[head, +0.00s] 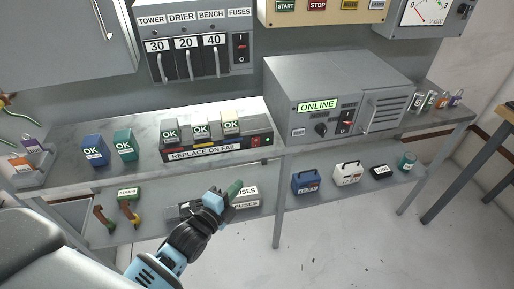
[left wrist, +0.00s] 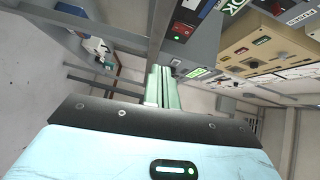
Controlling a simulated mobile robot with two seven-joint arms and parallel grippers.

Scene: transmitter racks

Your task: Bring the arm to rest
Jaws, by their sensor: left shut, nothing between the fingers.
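My left arm comes in from the bottom left of the head view. My left gripper (head: 235,189) has green fingers, shut and empty, in front of the bench's lower shelf by the boxes marked FUSES (head: 245,205). In the left wrist view its fingers (left wrist: 162,88) lie side by side, pointing away towards the bench edge. My right gripper is in neither view.
The bench top (head: 70,165) carries a grey unit reading ONLINE (head: 335,95) and a REPLACE ON FAIL tester (head: 215,147) with several modules marked OK. The lower shelf holds a blue box (head: 306,182) and a white box (head: 347,173). Floor at the lower right is clear.

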